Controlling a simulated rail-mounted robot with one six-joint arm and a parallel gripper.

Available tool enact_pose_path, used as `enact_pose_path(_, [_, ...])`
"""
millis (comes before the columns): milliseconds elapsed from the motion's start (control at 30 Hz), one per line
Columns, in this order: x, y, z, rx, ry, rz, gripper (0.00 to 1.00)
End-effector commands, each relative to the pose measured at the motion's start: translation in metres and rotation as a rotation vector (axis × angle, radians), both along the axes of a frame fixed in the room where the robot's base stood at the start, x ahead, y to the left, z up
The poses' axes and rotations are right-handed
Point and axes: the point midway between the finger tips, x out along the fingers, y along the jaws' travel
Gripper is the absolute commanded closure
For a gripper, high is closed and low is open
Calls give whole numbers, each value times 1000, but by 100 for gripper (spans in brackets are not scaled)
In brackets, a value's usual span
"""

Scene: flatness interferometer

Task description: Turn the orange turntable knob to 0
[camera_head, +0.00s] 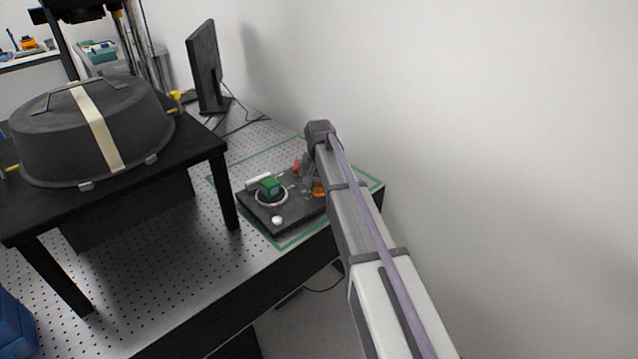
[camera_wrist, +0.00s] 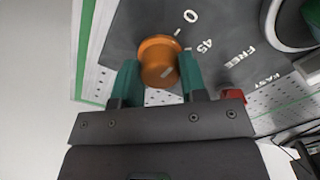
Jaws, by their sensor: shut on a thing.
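The orange turntable knob (camera_wrist: 156,52) sits on the dark control panel (camera_wrist: 120,40), close to the printed marks 0, 45 and FREE. My gripper (camera_wrist: 159,68) has its two teal fingers on either side of the knob and is shut on it. A short pale mark shows on the knob's face; I cannot tell for sure which label it lines up with.
A black stand (camera_head: 226,180) with a dark domed cover (camera_head: 60,135) stands at left. A monitor (camera_head: 204,65) stands behind; the wall is at right.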

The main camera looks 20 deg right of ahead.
Motion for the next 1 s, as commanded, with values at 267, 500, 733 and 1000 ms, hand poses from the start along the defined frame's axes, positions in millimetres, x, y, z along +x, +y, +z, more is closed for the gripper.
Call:
enact_pose_path(267, [-1, 0, 0, 0, 1, 39, 85])
enact_pose_path(500, [-1, 0, 0, 0, 1, 40, 85])
enact_pose_path(733, [0, 0, 0, 0, 1, 39, 47])
enact_pose_path(1000, [0, 0, 0, 0, 0, 38, 35])
